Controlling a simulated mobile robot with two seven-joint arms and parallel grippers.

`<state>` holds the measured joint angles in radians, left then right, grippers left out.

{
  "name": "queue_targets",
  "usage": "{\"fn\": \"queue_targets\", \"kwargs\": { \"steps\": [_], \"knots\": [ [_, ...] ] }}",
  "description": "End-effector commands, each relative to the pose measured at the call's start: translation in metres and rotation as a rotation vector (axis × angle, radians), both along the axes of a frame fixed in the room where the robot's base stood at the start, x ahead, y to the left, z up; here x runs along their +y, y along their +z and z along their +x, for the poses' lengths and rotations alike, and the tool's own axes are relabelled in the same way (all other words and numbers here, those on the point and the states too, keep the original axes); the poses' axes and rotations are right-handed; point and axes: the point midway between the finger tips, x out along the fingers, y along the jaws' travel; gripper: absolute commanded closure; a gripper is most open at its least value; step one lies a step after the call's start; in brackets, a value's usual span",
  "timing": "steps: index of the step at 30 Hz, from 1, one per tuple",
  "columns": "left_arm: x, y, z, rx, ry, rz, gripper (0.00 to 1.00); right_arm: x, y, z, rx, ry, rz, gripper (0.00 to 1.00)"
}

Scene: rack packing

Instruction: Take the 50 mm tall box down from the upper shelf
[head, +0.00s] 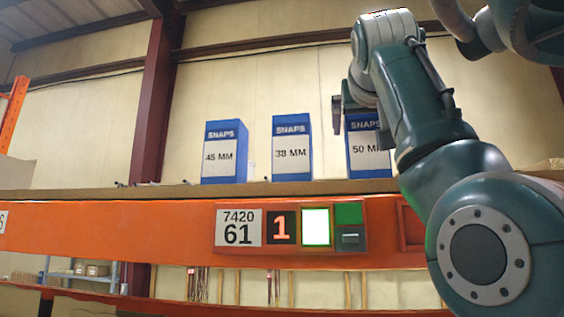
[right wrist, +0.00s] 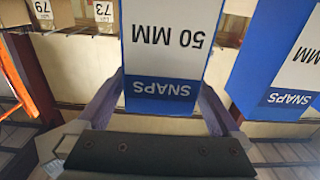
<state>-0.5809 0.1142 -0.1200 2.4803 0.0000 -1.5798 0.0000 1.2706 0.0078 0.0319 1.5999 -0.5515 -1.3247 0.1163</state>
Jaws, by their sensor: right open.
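The 50 mm box (head: 368,158) is blue with a white label and stands upright on the upper shelf (head: 100,200), the rightmost of three SNAPS boxes. My right gripper (head: 360,118) is open at its upper part, and my arm hides its right side. In the right wrist view the picture is upside down; the 50 mm box (right wrist: 165,45) shows between the two open fingers (right wrist: 160,98), one on each side. I cannot tell whether either finger touches it. My left gripper is not in view.
A 38 mm box (head: 292,150) and a box that reads 45 or 46 mm (head: 225,152) stand to the left on the same shelf, with gaps between them. An orange beam (head: 120,235) with a 7420 61 label (head: 238,228) and a lit white panel (head: 316,227) runs along the front.

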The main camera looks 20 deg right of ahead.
Motion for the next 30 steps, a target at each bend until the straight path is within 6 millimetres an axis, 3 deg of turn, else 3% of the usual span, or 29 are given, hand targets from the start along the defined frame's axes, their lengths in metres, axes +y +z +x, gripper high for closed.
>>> {"fn": "queue_targets", "kwargs": {
  "steps": [8, 30],
  "knots": [
    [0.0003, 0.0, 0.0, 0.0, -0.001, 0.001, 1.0, 0.0003, 0.0, -0.0002, 0.0, 0.0, 0.0, 0.02],
    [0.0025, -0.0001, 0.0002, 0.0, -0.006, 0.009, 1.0, 0.0002, 0.0001, -0.0001, -0.001, 0.0, -0.001, 0.85]
  ]
}}
